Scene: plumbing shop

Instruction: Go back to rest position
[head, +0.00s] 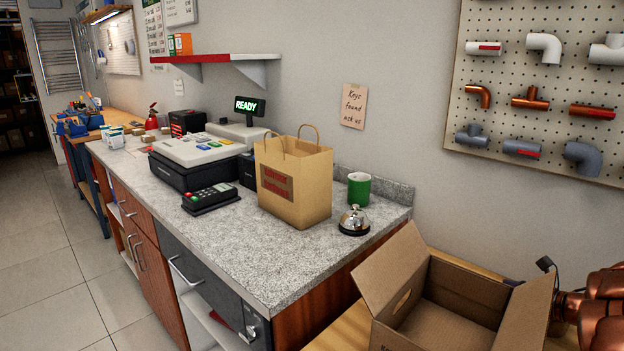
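The task names no object. At the right edge of the head view are copper-coloured rounded links that look like part of my arm, beside an open cardboard box (445,327). A small dark part shows next to them, behind the box's right flap. I cannot make out my gripper's fingers, and nothing is seen held. The box is open with its flaps spread, and the part of its floor that shows is empty.
On the granite counter (250,245) stand a paper bag (312,190), green mug (359,189), bell (353,221), card terminal (210,198) and cash register (198,158). A pegboard (552,75) with pipe fittings hangs at right. Tiled floor (50,270) is clear at left.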

